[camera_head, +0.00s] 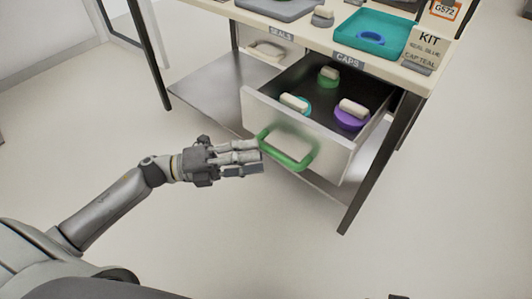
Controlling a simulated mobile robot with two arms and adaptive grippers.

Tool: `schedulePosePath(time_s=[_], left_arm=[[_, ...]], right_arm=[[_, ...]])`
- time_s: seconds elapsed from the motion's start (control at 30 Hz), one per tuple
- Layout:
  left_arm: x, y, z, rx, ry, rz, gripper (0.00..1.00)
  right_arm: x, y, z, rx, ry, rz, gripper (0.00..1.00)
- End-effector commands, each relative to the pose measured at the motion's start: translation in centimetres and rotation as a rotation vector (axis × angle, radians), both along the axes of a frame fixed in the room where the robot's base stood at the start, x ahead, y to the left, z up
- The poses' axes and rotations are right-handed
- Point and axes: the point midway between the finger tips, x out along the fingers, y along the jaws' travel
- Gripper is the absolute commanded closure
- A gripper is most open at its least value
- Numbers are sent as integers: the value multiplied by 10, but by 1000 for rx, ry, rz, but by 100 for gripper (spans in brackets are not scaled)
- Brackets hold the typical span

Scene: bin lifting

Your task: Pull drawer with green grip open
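The drawer (318,153) under the "CAPS" label stands pulled out from the table, its inside showing. Its green grip (287,153) is a bowed handle on the white front. My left gripper (261,157) comes in from the left, its fingers stretched towards the grip. The fingertips are right beside the grip's left end; whether they touch it cannot be told. The fingers look nearly straight and lie close together in this view, and nothing is seen held between them.
In the drawer are a green cap (328,80), a teal cap (303,109) and a purple cap (345,118), with pale handles. Above are the table top (307,37), a teal tray (348,36) and a "KIT" card (428,50). A table leg stands right of the drawer. The floor in front is clear.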

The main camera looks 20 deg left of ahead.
Motion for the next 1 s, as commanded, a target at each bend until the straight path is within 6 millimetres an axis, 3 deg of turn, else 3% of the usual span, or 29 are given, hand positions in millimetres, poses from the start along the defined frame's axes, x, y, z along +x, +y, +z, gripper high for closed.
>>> schedulePosePath(time_s=[0.2, 0.4, 1.0], left_arm=[[-19, 42, -8, 2, 4, 1, 63], [-29, 64, -11, 1, 2, 1, 63], [-31, 68, -10, 0, -1, 0, 63]], right_arm=[[-1, 0, -1, 0, 2, 0, 60], [-1, 0, -1, -1, 3, 0, 60], [-1, -1, -1, -1, 4, -1, 60]])
